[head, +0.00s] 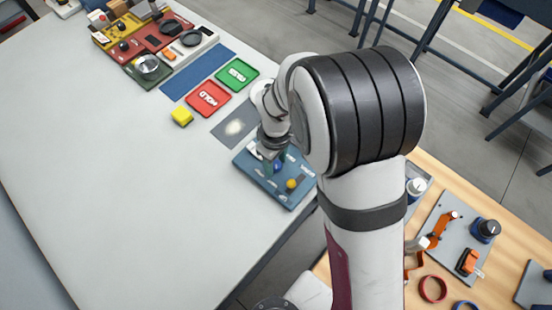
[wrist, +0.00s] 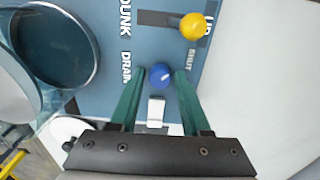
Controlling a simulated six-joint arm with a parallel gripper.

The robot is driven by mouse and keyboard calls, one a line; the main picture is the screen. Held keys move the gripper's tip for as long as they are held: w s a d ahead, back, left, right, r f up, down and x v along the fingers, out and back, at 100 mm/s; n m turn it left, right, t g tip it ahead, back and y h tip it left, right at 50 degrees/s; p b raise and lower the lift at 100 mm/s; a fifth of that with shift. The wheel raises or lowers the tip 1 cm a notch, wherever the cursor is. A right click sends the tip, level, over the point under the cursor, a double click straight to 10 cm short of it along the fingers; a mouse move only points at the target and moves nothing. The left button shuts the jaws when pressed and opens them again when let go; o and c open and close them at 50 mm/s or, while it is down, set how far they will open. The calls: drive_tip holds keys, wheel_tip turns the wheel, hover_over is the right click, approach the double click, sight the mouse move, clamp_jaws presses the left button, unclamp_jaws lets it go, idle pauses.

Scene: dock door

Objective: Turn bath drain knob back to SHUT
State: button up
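The blue-grey bath panel (head: 290,201) lies at the table's right edge; it also fills much of the wrist view (wrist: 115,12). In the head view the knob (head: 277,165) is partly hidden by my gripper (head: 274,166). In the wrist view my gripper's green fingers (wrist: 160,73) stand on either side of the knob, with a narrow gap showing. The gripper is open.
A yellow ball (wrist: 193,26) sits at a dark slot on the panel, beyond the right finger. The table's left is clear.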

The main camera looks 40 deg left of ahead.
sight(276, 164)
wheel_tip(276, 164, up, 16)
idle(0.3)
drive_tip(key=shift+f, duration=0.15)
